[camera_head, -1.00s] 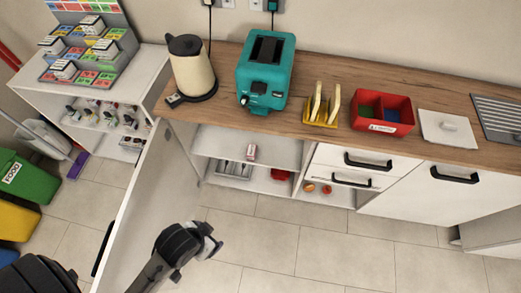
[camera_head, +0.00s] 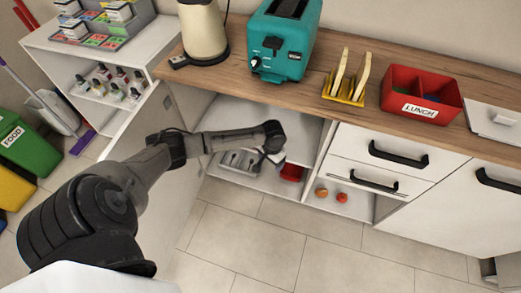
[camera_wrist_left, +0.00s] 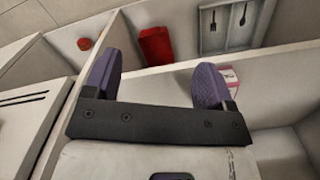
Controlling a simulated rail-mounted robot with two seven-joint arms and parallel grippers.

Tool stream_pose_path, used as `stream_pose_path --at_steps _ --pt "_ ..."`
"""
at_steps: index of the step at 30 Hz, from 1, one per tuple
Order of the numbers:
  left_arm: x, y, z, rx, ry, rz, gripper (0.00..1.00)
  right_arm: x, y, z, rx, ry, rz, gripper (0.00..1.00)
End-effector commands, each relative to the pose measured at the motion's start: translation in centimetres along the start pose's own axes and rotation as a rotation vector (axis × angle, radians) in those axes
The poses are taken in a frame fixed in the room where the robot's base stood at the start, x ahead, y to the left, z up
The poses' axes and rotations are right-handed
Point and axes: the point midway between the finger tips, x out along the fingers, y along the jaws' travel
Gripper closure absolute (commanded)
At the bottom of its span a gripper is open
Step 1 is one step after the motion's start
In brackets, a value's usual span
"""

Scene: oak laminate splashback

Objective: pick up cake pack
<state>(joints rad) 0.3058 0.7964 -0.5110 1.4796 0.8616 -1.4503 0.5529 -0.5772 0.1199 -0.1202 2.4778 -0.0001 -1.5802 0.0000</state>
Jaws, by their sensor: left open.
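The cake pack is a small pink and white pack (camera_wrist_left: 231,77). In the left wrist view it shows partly, behind and to the right of the right-hand finger. In the head view I cannot make it out behind my left gripper (camera_head: 271,159). That gripper reaches into the open cabinet below the counter. In the left wrist view my left gripper (camera_wrist_left: 156,80) is open, with two purple-padded fingers and nothing between them. The pack is beside the fingers, not between them. I cannot tell whether they touch. My right gripper is not in view.
The cabinet shelf (camera_head: 217,112) and its side walls enclose the gripper. Below are a cutlery tray (camera_head: 236,164) and a red container (camera_head: 292,173). The worktop (camera_head: 222,75) above holds a kettle (camera_head: 202,34), a teal toaster (camera_head: 281,42) and a red lunch box (camera_head: 421,92).

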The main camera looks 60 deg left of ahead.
Motion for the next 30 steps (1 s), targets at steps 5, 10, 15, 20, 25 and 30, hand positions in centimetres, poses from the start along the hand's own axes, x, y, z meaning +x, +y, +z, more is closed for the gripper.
stream_pose_path --at_steps 5,10,15,20,25,30 --pt "-0.8 -8.1 -5.4 -0.267 0.01 -0.017 0.22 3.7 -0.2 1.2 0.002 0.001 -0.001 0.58" --pt "-2.1 -11.6 -7.0 -0.396 0.016 -0.009 0.22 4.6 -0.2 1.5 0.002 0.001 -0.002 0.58" --pt "-1.5 -12.7 -7.5 -0.437 0.019 -0.004 0.22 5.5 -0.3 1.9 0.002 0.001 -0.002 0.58" --pt "-0.2 -12.7 -7.5 -0.438 0.019 -0.003 0.22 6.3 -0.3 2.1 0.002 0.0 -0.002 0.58" --pt "0.4 -12.7 -7.4 -0.436 0.019 -0.004 0.22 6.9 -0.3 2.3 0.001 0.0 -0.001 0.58" --pt "2.1 -12.6 -7.2 -0.435 0.018 -0.004 0.22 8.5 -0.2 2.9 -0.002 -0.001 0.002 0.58"
